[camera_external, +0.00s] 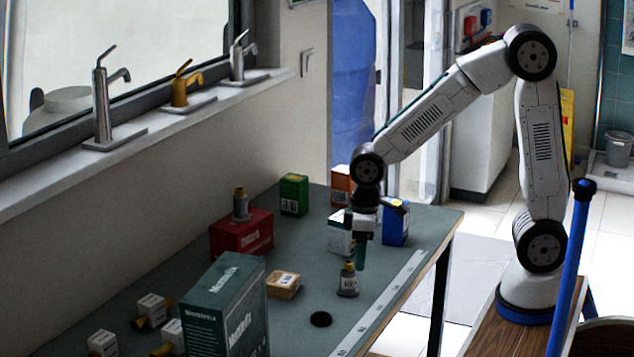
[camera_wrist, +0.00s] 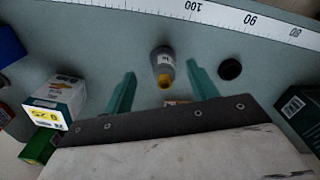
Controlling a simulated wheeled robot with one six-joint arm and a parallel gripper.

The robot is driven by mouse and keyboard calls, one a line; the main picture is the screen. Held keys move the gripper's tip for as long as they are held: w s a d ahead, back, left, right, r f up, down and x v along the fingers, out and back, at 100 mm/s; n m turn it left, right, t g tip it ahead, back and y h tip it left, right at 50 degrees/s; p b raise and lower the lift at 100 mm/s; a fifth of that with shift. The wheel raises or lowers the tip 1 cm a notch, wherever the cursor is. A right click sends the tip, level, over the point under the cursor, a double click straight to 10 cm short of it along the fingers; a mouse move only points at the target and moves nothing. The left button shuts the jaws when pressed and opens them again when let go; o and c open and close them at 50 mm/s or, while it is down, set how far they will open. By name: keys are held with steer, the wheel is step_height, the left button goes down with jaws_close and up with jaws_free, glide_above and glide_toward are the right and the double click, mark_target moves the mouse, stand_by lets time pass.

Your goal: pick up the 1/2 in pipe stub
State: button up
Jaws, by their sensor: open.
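A grey stub-like piece (camera_external: 348,281) with a yellowish top and a pale label stands upright on the bench; its label is too small to read. In the wrist view the grey piece (camera_wrist: 162,62) appears between and beyond my fingers, its yellow end toward the camera. A similar grey piece (camera_external: 240,204) stands on the red box. I cannot tell for sure which is the 1/2 in pipe stub. My gripper (camera_external: 361,254) points down above and slightly behind the bench piece. In the wrist view my gripper (camera_wrist: 161,76) is open, with nothing held.
A black disc (camera_external: 320,319) lies near the piece. A tan box (camera_external: 283,284), red box (camera_external: 241,235), tall dark green box (camera_external: 228,305), white box (camera_external: 341,236) and blue box (camera_external: 396,224) stand around. A ruler strip (camera_external: 382,303) runs along the bench edge. Small boxes sit front left.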

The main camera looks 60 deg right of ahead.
mark_target(348, 268)
steer(key=shift+w+a+r+t, duration=0.2)
steer(key=shift+w+r+t, duration=0.1)
steer(key=shift+w, duration=0.35)
steer(key=f, duration=0.2)
steer(key=w+f, duration=0.1)
steer(key=f, duration=0.4)
steer(key=shift+w+a+f, duration=0.2)
steer(key=shift+a+f, duration=0.1)
steer(key=shift+a, duration=0.1)
jaws_close()
